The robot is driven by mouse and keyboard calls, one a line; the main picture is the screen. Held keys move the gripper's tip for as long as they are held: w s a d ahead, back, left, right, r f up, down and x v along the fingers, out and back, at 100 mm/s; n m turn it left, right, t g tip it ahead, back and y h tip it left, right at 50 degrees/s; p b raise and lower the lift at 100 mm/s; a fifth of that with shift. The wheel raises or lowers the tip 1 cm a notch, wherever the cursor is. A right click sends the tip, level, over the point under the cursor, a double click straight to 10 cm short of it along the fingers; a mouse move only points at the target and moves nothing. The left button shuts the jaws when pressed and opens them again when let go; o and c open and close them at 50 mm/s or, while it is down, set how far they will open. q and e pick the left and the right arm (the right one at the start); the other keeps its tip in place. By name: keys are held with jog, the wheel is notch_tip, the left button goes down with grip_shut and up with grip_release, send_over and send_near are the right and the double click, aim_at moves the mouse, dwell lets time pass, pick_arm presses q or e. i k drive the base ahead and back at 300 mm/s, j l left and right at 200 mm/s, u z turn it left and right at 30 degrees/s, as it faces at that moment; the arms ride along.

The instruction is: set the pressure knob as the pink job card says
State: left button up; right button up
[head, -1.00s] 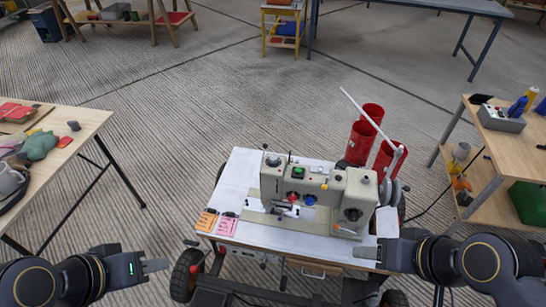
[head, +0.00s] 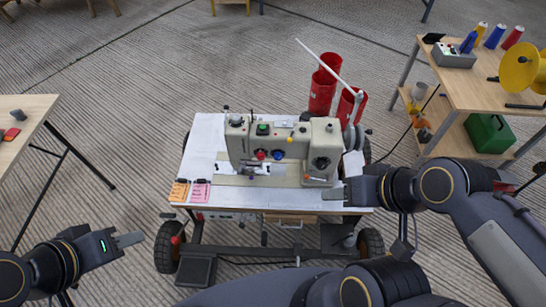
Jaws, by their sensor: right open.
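The grey-beige sewing machine (head: 285,148) stands on a white-topped wheeled cart (head: 205,140). My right gripper (head: 338,194) is open and empty by the cart's front right edge. My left gripper (head: 130,240) is off the cart's front left; its fingers show edge-on.
Red cylinders (head: 322,90) stand behind the machine, with a slanting pale rod (head: 325,68) above. A wooden bench (head: 470,90) with a control box (head: 454,57) and spools is at right. Another table (head: 25,115) is at left.

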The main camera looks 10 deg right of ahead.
aim_at(237, 119)
jog(key=u, duration=1.15)
jog(key=k+l+u, duration=0.4)
jog(key=i+l, duration=0.05)
jog(key=i, duration=0.05)
